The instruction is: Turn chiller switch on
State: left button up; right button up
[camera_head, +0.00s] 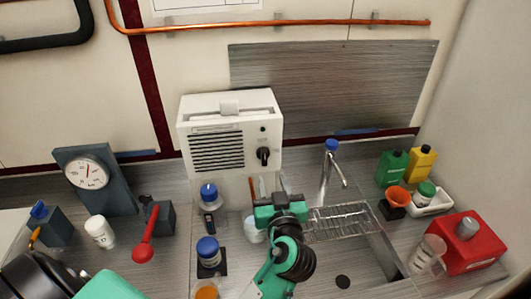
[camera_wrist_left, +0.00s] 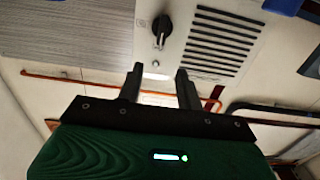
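The chiller appears to be the white box (camera_head: 217,140) with a slotted grille on the back wall. Its black rotary knob (camera_head: 263,156) sits right of the grille, the grip roughly upright. The knob also shows in the left wrist view (camera_wrist_left: 162,31), beyond the fingertips. My left gripper (camera_head: 271,194) is below the knob in the head view and apart from it. In the wrist view its two dark fingers (camera_wrist_left: 160,78) stand apart with nothing between them. My right gripper is not in view.
A steel sink with a drying rack (camera_head: 340,222) and a tap (camera_head: 327,170) lies to the right. Blue-capped bottles (camera_head: 208,193) stand below the box. A dial gauge (camera_head: 87,173) and a red-handled item (camera_head: 143,252) are on the left. A red box (camera_head: 470,245) is at right.

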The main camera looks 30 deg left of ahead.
aim_at(265, 153)
pick_arm(q)
jog(key=p+x, duration=0.4)
jog(key=x, duration=0.6)
jog(key=shift+a+r, duration=0.1)
jog(key=shift+r, duration=0.05)
jog(key=shift+w+a, duration=0.35)
jog(key=shift+w, duration=0.15)
jog(key=shift+w+f, duration=0.1)
jog(key=shift+f, duration=0.1)
grip_shut()
